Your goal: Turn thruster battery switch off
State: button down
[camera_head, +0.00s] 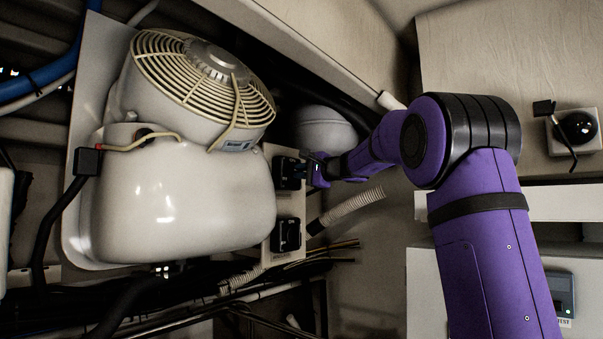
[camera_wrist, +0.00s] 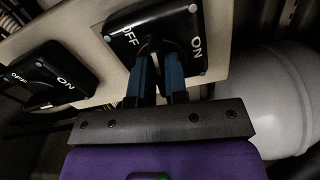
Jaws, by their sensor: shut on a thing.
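Two black battery switches with OFF and ON lettering are mounted on a pale panel. In the head view, the upper switch (camera_head: 289,172) is beside my gripper (camera_head: 312,170) and the lower switch (camera_head: 286,235) is below it. In the wrist view, my gripper (camera_wrist: 160,75) has its two blue fingers shut on the knob of the near switch (camera_wrist: 150,30), between its OFF and ON marks. The fingers hide most of the knob. The other switch (camera_wrist: 50,75) is to the left, untouched. I cannot read which switch is the thruster one.
A large white chiller unit (camera_head: 180,200) with a fan grille (camera_head: 205,75) stands left of the panel. A rounded grey tank (camera_head: 323,128) is behind my gripper. A ribbed hose (camera_head: 350,207) and cables run below. A black-knobbed control (camera_head: 577,127) is at far right.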

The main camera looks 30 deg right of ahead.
jog(key=shift+f+n, duration=0.1)
jog(key=shift+n, duration=0.7)
jog(key=c, duration=1.1)
grip_release()
jog(key=shift+c, duration=0.2)
jog(key=shift+s, duration=0.1)
jog(key=v, duration=1)
jog(key=shift+s, duration=0.3)
jog(key=shift+d, duration=0.15)
